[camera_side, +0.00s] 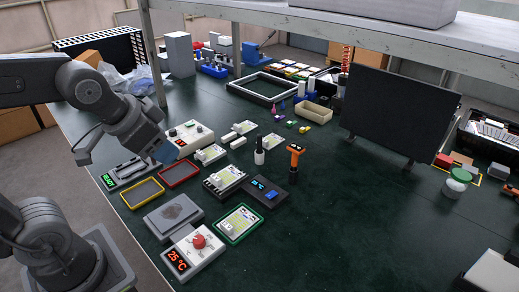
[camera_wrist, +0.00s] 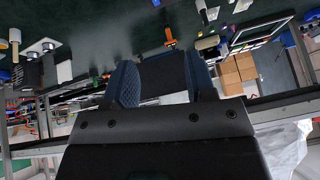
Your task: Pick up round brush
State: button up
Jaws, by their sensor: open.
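I cannot make out a round brush for certain in either view. My gripper (camera_side: 162,150) is at the left in the side view, raised above the bench, with its blue fingers pointing down and right. In the wrist view my gripper (camera_wrist: 160,68) shows two blue textured fingers apart, with nothing seen held between them. An upright orange-and-black tool (camera_side: 295,157) stands right of the gripper; an orange tool also shows in the wrist view (camera_wrist: 169,33). A small bottle with a dark top (camera_side: 259,152) stands beside it.
Below the gripper lie a red-rimmed tray (camera_side: 179,173), a yellow-rimmed tray (camera_side: 142,193) and a grey stained plate (camera_side: 173,216). A control box with a red knob (camera_side: 196,249) is at the front. A large black panel (camera_side: 400,110) stands right. The right-front bench (camera_side: 370,225) is clear.

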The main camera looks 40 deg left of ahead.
jog(key=w+a+f+m+t+y, duration=0.1)
jog(key=w+a+f+m+t, duration=0.1)
jog(key=w+a+m, duration=0.5)
jog(key=w+a+f+m+t, duration=0.2)
jog(key=w+m, duration=0.3)
jog(key=w, duration=0.5)
jog(key=w+a+f+m+t+y, duration=0.1)
jog(key=w+a+f+m+t, duration=0.1)
jog(key=w+a+m, duration=0.5)
jog(key=w+f+m+t+h, duration=0.2)
jog(key=w+f+m+h, duration=0.1)
jog(key=w+f+m, duration=0.4)
jog(key=m+t+h, duration=0.2)
jog(key=m, duration=0.4)
send_near(260, 138)
notch_tip(260, 138, up, 3)
jog(key=a, duration=0.3)
jog(key=s+f+m, duration=0.1)
jog(key=f+m+h, duration=0.1)
jog(key=f+m, duration=0.1)
jog(key=s+f+m+t+h, duration=0.1)
jog(key=f+m, duration=0.1)
jog(key=shift+s+a, duration=0.25)
jog(key=shift+s, duration=0.05)
jog(key=shift+d+x, duration=0.15)
jog(key=shift+x, duration=2.15)
jog(key=shift+d+x, duration=0.15)
jog(key=shift+x, duration=2.15)
jog(key=shift+d+x, duration=0.15)
jog(key=shift+x, duration=2.15)
